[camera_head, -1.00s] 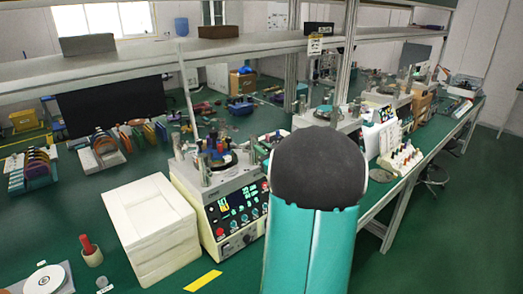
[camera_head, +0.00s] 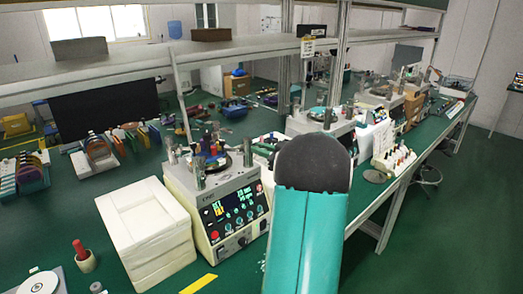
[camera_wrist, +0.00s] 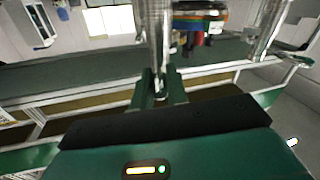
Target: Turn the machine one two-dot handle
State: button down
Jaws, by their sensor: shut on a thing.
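The nearest lapping machine (camera_head: 228,212) is a cream box with a dark front panel, a lit display and several knobs. Silver posts (camera_head: 197,172) and a round plate with coloured pieces stand on its top. I cannot make out dot marks on any handle. My gripper (camera_wrist: 160,88) shows in the wrist view, its green fingers closed around the lower end of a silver post-like part (camera_wrist: 155,40). I cannot tell whether this is the two-dot handle. Another silver post (camera_wrist: 270,25) and coloured pieces (camera_wrist: 200,20) show beyond it. In the head view my teal arm hides the gripper.
A white block stack (camera_head: 145,228) stands close left of the machine. A red-handled cup (camera_head: 83,256) is at the front left. More machines (camera_head: 320,122) and a tray of small bottles (camera_head: 394,158) line the green bench to the right. A shelf (camera_head: 110,68) spans above.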

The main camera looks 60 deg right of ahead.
jog(key=c, duration=1.4)
grip_release()
jog(key=s, duration=1.3)
jog(key=shift+s+d, duration=0.3)
jog(key=shift+s, duration=0.1)
